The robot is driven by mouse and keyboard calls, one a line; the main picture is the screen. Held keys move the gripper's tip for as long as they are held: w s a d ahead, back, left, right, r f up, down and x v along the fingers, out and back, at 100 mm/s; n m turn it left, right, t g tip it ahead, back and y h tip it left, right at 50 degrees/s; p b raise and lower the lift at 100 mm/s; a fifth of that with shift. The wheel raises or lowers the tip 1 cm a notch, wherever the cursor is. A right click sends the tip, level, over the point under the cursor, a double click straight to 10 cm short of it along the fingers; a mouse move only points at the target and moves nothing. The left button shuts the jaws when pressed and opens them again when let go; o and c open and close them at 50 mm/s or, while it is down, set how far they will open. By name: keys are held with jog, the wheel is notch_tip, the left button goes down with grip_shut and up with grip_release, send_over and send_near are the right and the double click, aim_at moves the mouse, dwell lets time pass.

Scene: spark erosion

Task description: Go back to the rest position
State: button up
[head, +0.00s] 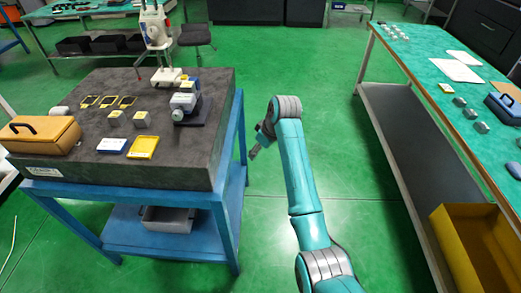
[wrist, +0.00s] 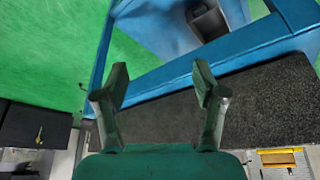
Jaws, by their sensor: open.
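My gripper (wrist: 162,84) is open and empty in the wrist view, its two fingers apart with the granite slab's side and blue stand behind them. In the head view my gripper (head: 253,153) hangs at the end of my teal arm, over the green floor, just right of the blue stand. It touches nothing that I can see. The granite surface plate (head: 175,148) sits on the blue stand (head: 229,215) at the left.
The plate bears a tan case (head: 40,133), a white-headed instrument (head: 155,30), small blocks and cards. A grey bin (head: 168,219) stands on the lower shelf. A teal-topped bench (head: 430,75) with a yellow bin (head: 470,235) runs along the right. Green floor between is clear.

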jog(key=shift+d+f, duration=0.1)
jog(key=shift+f, duration=0.05)
dwell(0.3)
jog(key=s+d+f+m+t, duration=0.2)
jog(key=s+d+f, duration=0.3)
jog(key=s+f, duration=0.5)
jog(key=s+d+f+m+t, duration=0.2)
jog(key=s+d+f, duration=0.2)
jog(key=s+f, duration=0.6)
jog(key=s+d+f+m+t+h, duration=0.15)
jog(key=s+d+f, duration=0.25)
jog(key=s, duration=0.5)
jog(key=s+d+r+m+t+h, duration=0.15)
jog(key=s+r, duration=0.25)
jog(key=s, duration=0.5)
jog(key=s+d+r+m+t, duration=0.1)
jog(key=s+d+r+t, duration=0.15)
jog(key=s, duration=0.65)
jog(key=s+d+r+m+t, duration=0.1)
jog(key=s+r, duration=0.5)
jog(key=r, duration=0.3)
jog(key=s+d+r+m+t, duration=0.1)
jog(key=s+r, duration=0.6)
jog(key=r, duration=0.2)
jog(key=shift+s+r, duration=0.3)
jog(key=shift+r, duration=0.05)
